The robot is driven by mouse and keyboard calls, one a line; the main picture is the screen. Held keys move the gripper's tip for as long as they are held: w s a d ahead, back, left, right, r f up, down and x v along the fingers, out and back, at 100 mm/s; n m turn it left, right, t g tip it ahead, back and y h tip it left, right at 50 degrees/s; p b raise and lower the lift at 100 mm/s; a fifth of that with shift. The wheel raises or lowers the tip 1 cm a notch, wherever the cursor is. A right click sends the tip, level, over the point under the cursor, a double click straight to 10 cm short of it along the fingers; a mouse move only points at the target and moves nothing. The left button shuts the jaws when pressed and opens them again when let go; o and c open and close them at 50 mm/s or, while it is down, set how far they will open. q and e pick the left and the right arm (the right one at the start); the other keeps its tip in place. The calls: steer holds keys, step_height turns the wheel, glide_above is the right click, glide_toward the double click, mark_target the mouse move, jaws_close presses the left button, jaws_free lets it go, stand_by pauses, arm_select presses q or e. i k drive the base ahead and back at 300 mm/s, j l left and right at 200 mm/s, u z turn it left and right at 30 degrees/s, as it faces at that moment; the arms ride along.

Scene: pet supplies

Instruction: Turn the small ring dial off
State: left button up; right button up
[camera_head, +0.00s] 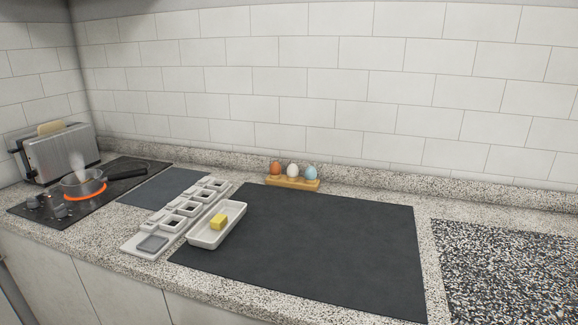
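A black cooktop (118,177) lies at the far left of the counter. A heating ring (98,193) on it glows orange under a small metal pan (72,186). The pan's black handle points right and pale steam rises from it. Two dark dials stand on the cooktop's front left part: a left dial (32,202) and a right dial (60,211). They are small in the picture, and I cannot tell which belongs to the small ring or how each is turned. Neither of my grippers is in view.
A silver toaster (65,154) with bread stands behind the cooktop. To the right are a white compartment tray (136,246), a white dish (207,238) holding a yellow block (219,222), a wooden egg holder (292,183) and a large, bare dark mat (320,250).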

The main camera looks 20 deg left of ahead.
mark_target(34, 204)
steer(key=j, duration=1.3)
steer(key=k+j, duration=0.15)
steer(key=j, duration=2.4)
steer(key=k, duration=0.05)
